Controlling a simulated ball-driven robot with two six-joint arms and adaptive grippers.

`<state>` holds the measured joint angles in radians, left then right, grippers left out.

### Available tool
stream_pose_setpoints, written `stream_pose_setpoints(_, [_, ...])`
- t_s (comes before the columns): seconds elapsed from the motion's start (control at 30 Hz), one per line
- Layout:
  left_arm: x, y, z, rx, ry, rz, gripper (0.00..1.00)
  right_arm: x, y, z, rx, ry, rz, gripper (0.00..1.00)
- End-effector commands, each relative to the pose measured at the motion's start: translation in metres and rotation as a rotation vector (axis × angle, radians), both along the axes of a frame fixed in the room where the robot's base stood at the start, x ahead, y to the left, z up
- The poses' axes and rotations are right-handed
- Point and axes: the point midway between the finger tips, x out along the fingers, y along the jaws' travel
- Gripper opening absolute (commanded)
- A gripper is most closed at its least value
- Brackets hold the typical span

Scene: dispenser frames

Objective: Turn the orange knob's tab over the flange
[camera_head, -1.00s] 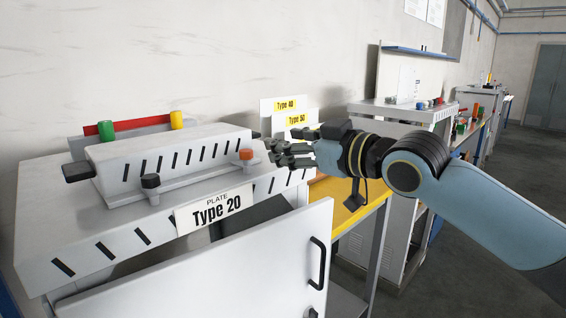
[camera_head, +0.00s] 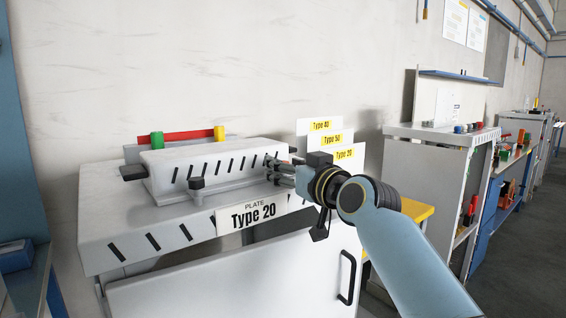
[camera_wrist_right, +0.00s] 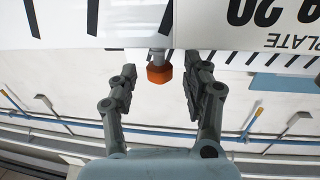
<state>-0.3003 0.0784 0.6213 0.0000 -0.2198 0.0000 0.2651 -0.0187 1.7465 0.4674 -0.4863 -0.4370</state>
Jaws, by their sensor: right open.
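The orange knob (camera_wrist_right: 159,74) shows in the right wrist view, between the two fingers of my right gripper (camera_wrist_right: 160,82). The fingers stand open on either side of it, with a visible gap at each side. A grey stem (camera_wrist_right: 157,55) joins the knob to the white body. In the head view my right gripper (camera_head: 271,170) is at the right end of the white dispenser frame (camera_head: 205,165), and its fingers hide the orange knob. I cannot make out the tab's direction. A black knob (camera_head: 196,184) stands at the flange's near left. My left gripper is not in view.
A "Type 20" plate sign (camera_head: 252,214) hangs on the cabinet's front edge, just below my right gripper. Type signs (camera_head: 320,126) stand behind my wrist. A red bar with green (camera_head: 157,139) and yellow (camera_head: 219,132) knobs lies behind the frame. The cabinet top's left side is clear.

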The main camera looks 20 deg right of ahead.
Motion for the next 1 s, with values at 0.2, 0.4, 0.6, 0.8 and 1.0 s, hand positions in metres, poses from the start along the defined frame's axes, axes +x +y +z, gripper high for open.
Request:
stream_pose_setpoints(0.2, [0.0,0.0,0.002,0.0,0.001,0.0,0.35,0.017,0.004,0.0,0.0,0.001,0.0,0.49])
stream_pose_setpoints(0.4, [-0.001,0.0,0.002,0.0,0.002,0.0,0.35,0.018,0.004,-0.001,0.0,0.001,0.0,0.49])
stream_pose_setpoints(0.6, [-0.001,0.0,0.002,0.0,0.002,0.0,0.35,0.018,0.004,-0.001,-0.001,0.001,0.0,0.31])
stream_pose_setpoints(0.8, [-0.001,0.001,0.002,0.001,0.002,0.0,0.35,0.017,0.004,-0.001,-0.001,0.001,0.0,0.05])
stream_pose_setpoints(1.0, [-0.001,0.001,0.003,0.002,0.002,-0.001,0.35,0.017,0.004,0.0,0.0,0.002,-0.003,0.0])
